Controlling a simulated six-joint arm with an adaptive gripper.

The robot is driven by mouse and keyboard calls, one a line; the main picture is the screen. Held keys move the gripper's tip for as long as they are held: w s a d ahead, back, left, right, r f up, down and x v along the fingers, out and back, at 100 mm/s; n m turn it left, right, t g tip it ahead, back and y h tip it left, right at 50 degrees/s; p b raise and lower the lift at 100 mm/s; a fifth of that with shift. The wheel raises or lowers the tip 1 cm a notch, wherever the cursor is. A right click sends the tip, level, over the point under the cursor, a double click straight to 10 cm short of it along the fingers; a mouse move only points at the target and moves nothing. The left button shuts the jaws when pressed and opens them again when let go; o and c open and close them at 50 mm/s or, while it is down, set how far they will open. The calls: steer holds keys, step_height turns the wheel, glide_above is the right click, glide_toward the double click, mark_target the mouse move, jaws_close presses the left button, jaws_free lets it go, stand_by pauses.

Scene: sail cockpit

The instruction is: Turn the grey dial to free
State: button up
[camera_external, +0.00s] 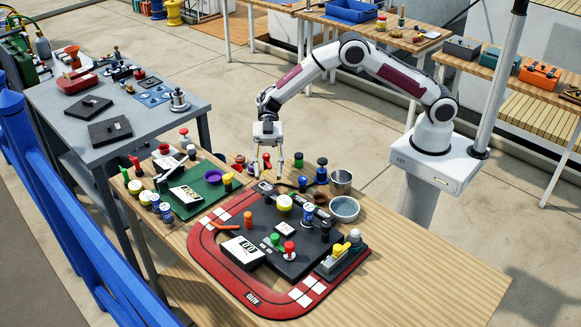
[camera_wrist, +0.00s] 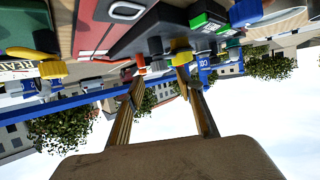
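A dark panel (camera_external: 262,215) with several knobs and small boxes lies inside a red bordered board (camera_external: 217,290) on the wooden table. A grey rounded knob (camera_external: 355,236) stands at the panel's right end, beside yellow pieces. I cannot tell whether it is the grey dial, and no "free" mark is readable.
A green tray (camera_external: 207,207) with jars and a purple bowl lies left of the board. Metal cups (camera_external: 341,182) stand at its right. The wooden table's front right (camera_external: 430,270) is clear. A grey table (camera_external: 60,105) and blue railing (camera_external: 60,220) are at left.

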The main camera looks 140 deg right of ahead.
mark_target(268, 186)
steer(key=shift+x, duration=2.3)
jaws_close()
